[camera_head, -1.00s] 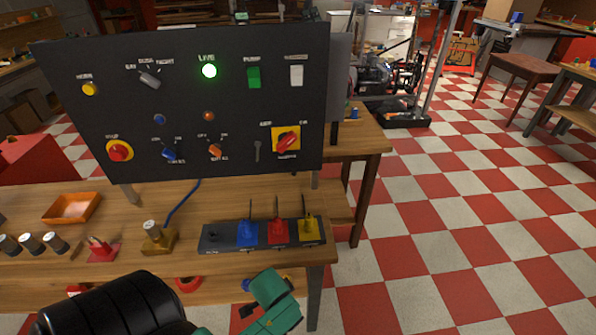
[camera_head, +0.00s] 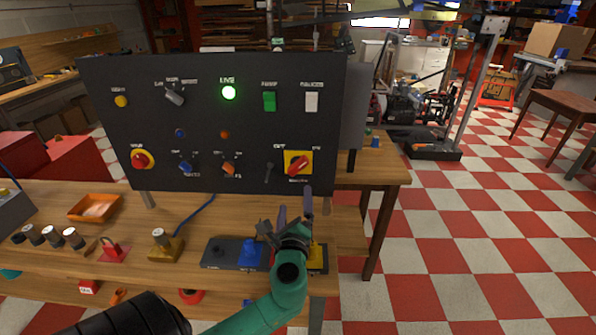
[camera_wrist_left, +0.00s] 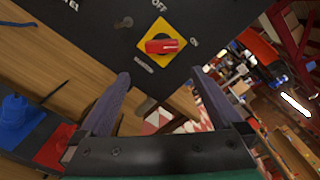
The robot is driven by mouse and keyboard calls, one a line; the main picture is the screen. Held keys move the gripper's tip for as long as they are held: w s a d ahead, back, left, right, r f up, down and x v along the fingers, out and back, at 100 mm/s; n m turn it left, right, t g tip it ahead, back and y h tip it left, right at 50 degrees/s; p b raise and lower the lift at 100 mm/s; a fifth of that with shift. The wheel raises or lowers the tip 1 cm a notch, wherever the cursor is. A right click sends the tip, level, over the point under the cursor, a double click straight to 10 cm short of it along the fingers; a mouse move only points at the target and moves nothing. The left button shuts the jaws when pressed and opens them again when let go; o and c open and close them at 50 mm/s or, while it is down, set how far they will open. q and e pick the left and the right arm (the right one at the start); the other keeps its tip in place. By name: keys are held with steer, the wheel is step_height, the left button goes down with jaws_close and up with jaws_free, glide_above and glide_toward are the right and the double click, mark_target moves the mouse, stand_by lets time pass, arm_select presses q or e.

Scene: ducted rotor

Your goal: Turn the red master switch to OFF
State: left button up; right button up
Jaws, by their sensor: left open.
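The red master switch (camera_head: 297,166) sits on a yellow plate at the lower right of the black control panel (camera_head: 210,75). In the left wrist view its red handle (camera_wrist_left: 162,46) lies nearly level across the yellow plate, with OFF lettered above and ON at the right. My left gripper (camera_head: 295,208) is open and empty, in front of and just below the switch, apart from it. Its two purple-grey fingers (camera_wrist_left: 160,92) point towards the panel, with the switch beyond and between them. My right gripper is not in view.
A strip with blue (camera_head: 250,254), red and yellow blocks stands on the bench below the panel, partly hidden by my left arm. A brass block (camera_head: 164,246) and orange tray (camera_head: 95,207) are further left. The panel carries other knobs and a lit green LIVE lamp (camera_head: 228,93).

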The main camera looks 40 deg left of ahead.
mark_target(298, 169)
arm_select(q)
steer(key=p+x, duration=0.1)
steer(key=x, duration=0.6)
steer(key=p+x, duration=0.1)
steer(key=x, duration=0.6)
steer(key=shift+w+a+r, duration=0.1)
steer(key=shift+w+r, duration=0.1)
steer(key=shift+w, duration=0.15)
steer(key=c, duration=1)
steer(key=shift+f, duration=0.1)
